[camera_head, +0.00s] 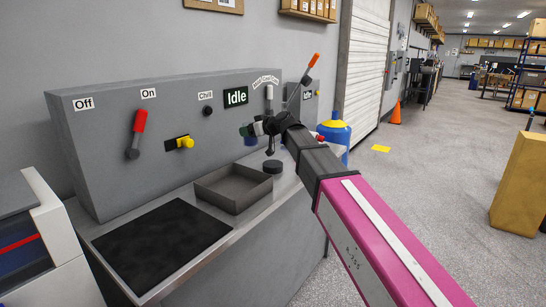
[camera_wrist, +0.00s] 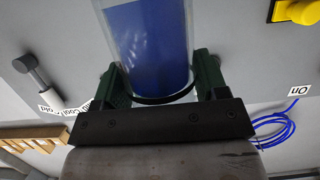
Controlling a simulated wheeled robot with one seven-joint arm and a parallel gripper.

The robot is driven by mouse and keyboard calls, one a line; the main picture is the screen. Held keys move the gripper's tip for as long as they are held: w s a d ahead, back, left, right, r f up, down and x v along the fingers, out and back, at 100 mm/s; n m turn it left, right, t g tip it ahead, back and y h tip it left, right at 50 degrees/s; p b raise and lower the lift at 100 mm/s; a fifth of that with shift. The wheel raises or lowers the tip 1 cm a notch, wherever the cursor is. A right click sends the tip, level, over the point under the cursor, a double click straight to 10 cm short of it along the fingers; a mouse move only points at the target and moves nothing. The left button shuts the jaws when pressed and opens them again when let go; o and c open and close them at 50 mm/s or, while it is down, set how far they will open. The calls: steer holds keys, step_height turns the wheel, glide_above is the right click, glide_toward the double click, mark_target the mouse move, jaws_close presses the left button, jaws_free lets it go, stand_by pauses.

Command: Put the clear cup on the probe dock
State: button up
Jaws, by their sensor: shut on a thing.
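My gripper (camera_head: 254,129) is in front of the grey control panel, above the counter, in the head view. In the wrist view, my gripper (camera_wrist: 156,82) has its green fingers shut on the clear cup (camera_wrist: 150,45), one finger on each side. The cup is see-through and has a blue filling or a blue body behind its wall; I cannot tell which. A dark band curves around its near end. In the head view the cup is mostly hidden by the gripper. A small black round piece (camera_head: 272,166) stands on the counter below; I cannot tell whether it is the probe dock.
The panel (camera_head: 90,150) carries a red lever (camera_head: 138,122), a yellow knob (camera_head: 184,143) and an "Idle" sign (camera_head: 235,96). On the counter are a grey open tray (camera_head: 225,203) and a black mat (camera_head: 160,245). A blue container (camera_head: 334,135) stands beyond the counter's right end.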

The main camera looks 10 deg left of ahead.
steer(key=shift+w+d+f, duration=0.95)
steer(key=shift+d+f, duration=0.35)
steer(key=shift+f, duration=0.35)
steer(key=shift+w+d+f, duration=1)
steer(key=shift+d+f, duration=0.35)
steer(key=shift+f, duration=0.25)
steer(key=shift+w+d+f, duration=0.95)
steer(key=shift+d+f, duration=0.35)
steer(key=shift+f, duration=0.35)
steer(key=o, duration=1)
steer(key=shift+f, duration=0.1)
steer(key=shift+c, duration=0.2)
steer(key=v, duration=1.2)
steer(key=s+d+f+m+g+h, duration=0.1)
steer(key=s+d+f+m+h, duration=0.1)
steer(key=d+f, duration=0.4)
steer(key=s+d+f+m+h, duration=0.2)
steer(key=d+f, duration=0.2)
steer(key=f, duration=0.4)
steer(key=s+d+f+m+g+h, duration=0.2)
steer(key=s+d+f+m+h, duration=0.2)
steer(key=s+d+f, duration=0.4)
steer(key=s+d+f+m+g+h, duration=0.2)
steer(key=s+d+f+m+h, duration=0.3)
steer(key=d+f, duration=0.9)
steer(key=s+d, duration=0.1)
steer(key=s, duration=0.2)
steer(key=shift+s+d+m+h, duration=0.25)
steer(key=shift+d+m+h, duration=0.05)
steer(key=shift+d, duration=0.1)
